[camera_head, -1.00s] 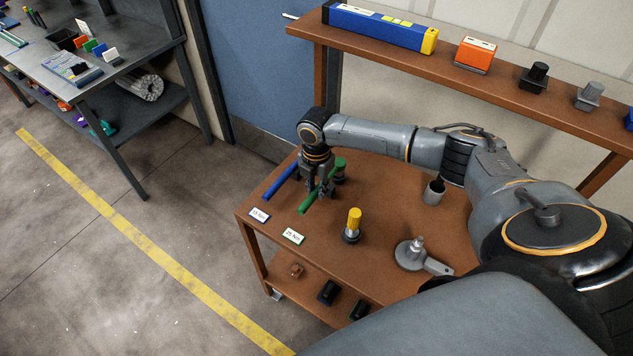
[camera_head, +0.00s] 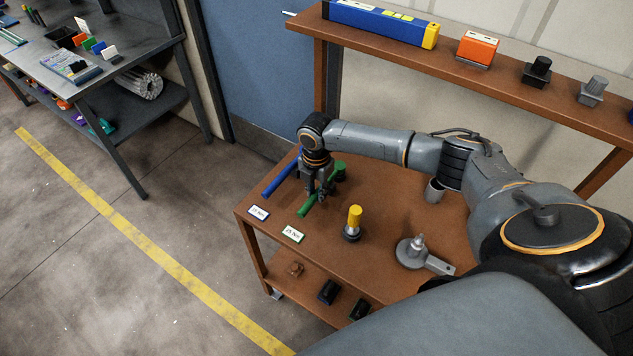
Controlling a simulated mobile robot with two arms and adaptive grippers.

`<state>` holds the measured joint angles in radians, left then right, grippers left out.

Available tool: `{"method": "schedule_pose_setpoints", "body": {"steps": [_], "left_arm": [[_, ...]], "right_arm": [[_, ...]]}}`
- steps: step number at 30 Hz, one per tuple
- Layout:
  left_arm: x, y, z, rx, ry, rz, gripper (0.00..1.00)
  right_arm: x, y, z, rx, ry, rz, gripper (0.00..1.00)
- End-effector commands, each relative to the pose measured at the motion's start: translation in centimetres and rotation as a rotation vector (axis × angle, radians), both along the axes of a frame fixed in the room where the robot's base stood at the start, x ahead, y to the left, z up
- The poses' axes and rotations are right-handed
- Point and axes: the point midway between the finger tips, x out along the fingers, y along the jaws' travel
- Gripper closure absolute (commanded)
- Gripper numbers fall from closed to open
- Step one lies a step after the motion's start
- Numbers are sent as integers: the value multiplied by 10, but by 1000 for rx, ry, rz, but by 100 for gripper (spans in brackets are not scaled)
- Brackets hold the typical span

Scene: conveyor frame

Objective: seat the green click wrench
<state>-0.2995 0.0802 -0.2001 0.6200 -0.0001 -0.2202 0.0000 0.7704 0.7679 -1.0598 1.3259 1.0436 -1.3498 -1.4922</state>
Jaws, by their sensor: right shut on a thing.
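The green click wrench (camera_head: 306,208) lies along the left part of the brown table, its far end by a green round part (camera_head: 339,169). My right gripper (camera_head: 316,195) points down over the wrench and is shut on it near its middle. The fingers hide part of the wrench. I cannot tell whether the wrench touches the table. A blue wrench (camera_head: 279,181) lies just left of the gripper. A white label with a green edge (camera_head: 292,234) is in front of the green wrench. My left gripper is not in view.
A yellow-topped tool (camera_head: 354,222) stands upright right of the wrench. A grey round fixture with an arm (camera_head: 416,252) and a grey cup (camera_head: 434,190) stand farther right. A raised shelf (camera_head: 500,67) runs behind. A blue-edged label (camera_head: 259,213) lies at the left.

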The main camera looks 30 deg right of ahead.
Motion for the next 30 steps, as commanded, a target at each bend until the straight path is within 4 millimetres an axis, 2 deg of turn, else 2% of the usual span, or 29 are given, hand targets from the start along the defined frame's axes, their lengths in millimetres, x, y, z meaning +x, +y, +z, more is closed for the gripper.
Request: {"method": "schedule_pose_setpoints", "body": {"steps": [6, 7, 10, 11, 22, 26, 30], "left_arm": [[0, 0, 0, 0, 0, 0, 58], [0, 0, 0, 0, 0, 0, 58], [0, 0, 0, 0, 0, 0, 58], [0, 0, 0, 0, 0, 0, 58], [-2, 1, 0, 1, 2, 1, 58], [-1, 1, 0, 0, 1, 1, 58], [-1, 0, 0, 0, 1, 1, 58]], "right_arm": [[0, 0, 0, 1, 0, 0, 100], [0, 1, 0, 1, 0, 0, 75], [0, 0, 0, 1, 1, 0, 55], [0, 0, 0, 1, 1, 0, 52], [-1, 0, 5, 1, 2, 1, 52], [0, 0, 24, 2, -2, 0, 52], [0, 0, 54, 1, -3, 1, 52]]}}
